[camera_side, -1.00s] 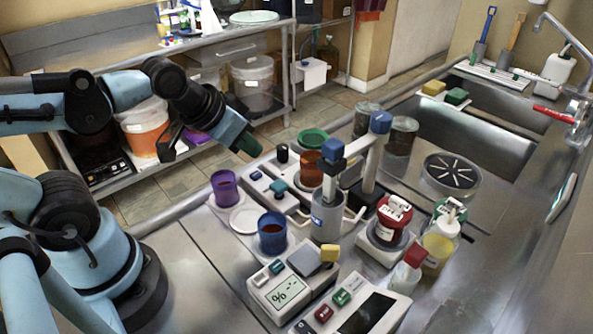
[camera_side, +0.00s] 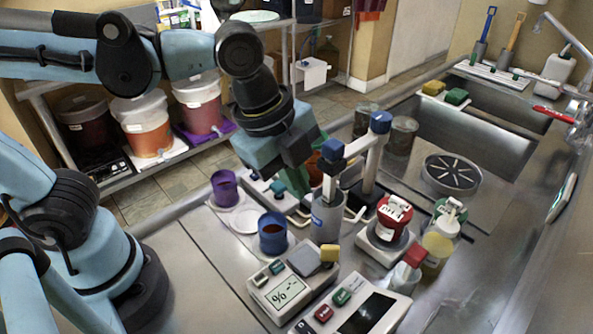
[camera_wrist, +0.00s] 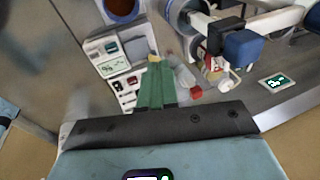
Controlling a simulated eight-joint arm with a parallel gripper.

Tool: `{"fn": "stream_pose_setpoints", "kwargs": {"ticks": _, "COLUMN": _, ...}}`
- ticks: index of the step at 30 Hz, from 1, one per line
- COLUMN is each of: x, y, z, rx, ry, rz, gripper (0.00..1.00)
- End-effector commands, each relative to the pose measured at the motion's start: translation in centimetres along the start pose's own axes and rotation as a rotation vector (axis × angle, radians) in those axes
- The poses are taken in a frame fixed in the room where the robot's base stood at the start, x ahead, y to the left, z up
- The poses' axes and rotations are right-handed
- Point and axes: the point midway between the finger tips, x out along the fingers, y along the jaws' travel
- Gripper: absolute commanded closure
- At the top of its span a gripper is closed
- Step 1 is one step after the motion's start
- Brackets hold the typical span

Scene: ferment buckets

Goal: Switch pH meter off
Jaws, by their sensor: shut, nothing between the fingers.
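My gripper (camera_wrist: 155,72) is shut and empty, its green fingers together in the wrist view. In the side view my wrist hangs over the back of the bench, left of the blue-topped stands. One white meter (camera_side: 284,292) shows "% -.-" on a lit display, with small green buttons and a yellow block beside it; it also shows in the wrist view (camera_wrist: 112,68). A second white meter (camera_side: 368,313) has a dark screen and red and green buttons. A slim handheld device (camera_side: 562,196) with a green display lies at the right. I cannot tell which is the pH meter.
Blue-topped stands (camera_side: 328,200) rise near my gripper. The front left bench (camera_side: 200,285) is clear.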

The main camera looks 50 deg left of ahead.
Motion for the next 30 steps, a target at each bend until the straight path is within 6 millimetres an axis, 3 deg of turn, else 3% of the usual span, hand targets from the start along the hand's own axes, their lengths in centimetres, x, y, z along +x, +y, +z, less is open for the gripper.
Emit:
{"fn": "stream_pose_setpoints", "kwargs": {"ticks": 6, "x": -0.7, "y": 2.0, "z": -5.3, "rx": 0.562, "ry": 0.014, "rz": 0.12, "gripper": 1.0}}
{"fn": "stream_pose_setpoints", "kwargs": {"ticks": 15, "x": -1.7, "y": 5.6, "z": -10.8, "rx": 1.245, "ry": 0.067, "rz": 0.261, "gripper": 1.0}}
{"fn": "stream_pose_setpoints", "kwargs": {"ticks": 21, "x": -2.1, "y": 7.0, "z": -12.4, "rx": 1.477, "ry": 0.096, "rz": 0.309, "gripper": 1.0}}
{"fn": "stream_pose_setpoints", "kwargs": {"ticks": 30, "x": -2.2, "y": 7.3, "z": -12.7, "rx": 1.524, "ry": 0.102, "rz": 0.318, "gripper": 1.0}}
